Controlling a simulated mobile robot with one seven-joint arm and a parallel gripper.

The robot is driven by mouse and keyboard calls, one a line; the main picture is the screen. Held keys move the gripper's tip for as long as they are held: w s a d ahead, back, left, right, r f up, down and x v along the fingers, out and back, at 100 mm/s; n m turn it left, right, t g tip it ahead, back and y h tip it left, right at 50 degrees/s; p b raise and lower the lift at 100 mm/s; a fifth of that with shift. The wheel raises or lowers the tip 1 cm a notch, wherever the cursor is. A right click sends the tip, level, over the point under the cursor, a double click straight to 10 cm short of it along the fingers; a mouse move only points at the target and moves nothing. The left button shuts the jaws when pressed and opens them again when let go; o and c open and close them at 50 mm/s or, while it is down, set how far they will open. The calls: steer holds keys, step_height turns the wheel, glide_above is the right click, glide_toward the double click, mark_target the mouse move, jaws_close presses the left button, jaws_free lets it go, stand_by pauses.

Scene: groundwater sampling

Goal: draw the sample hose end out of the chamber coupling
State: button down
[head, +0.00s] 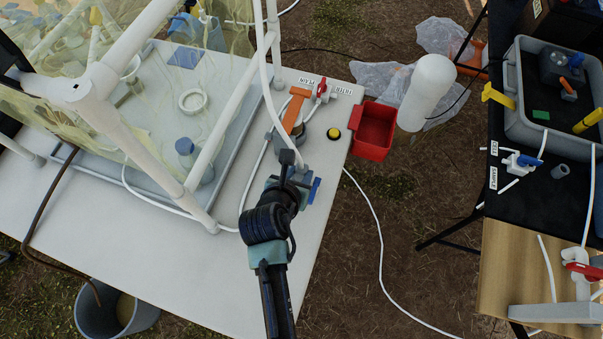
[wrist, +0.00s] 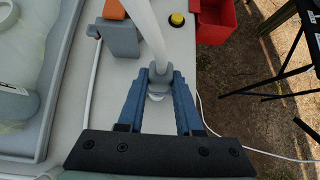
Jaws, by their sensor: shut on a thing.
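My gripper (wrist: 161,72) is shut on the grey end fitting of the white sample hose (wrist: 149,28). The hose rises from between the blue fingers, and a pale round part (wrist: 157,92) shows just below the fitting. I cannot tell whether that part is the hose tip or the coupling, or whether the two are joined. In the head view my gripper (head: 298,170) is low over the white table, near its right edge. The hose (head: 265,65) runs up from it past the frame. The fingers hide much of the fitting.
A grey block (wrist: 121,38) with an orange handle (head: 296,110) stands just beyond my gripper. A yellow button (head: 333,133) and a red bin (head: 373,131) are to the right. A white-framed enclosure (head: 110,72) with film stands left. Bare ground separates the right-hand table (head: 510,260).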

steer(key=shift+r+p, duration=2.2)
steer(key=shift+p, duration=0.15)
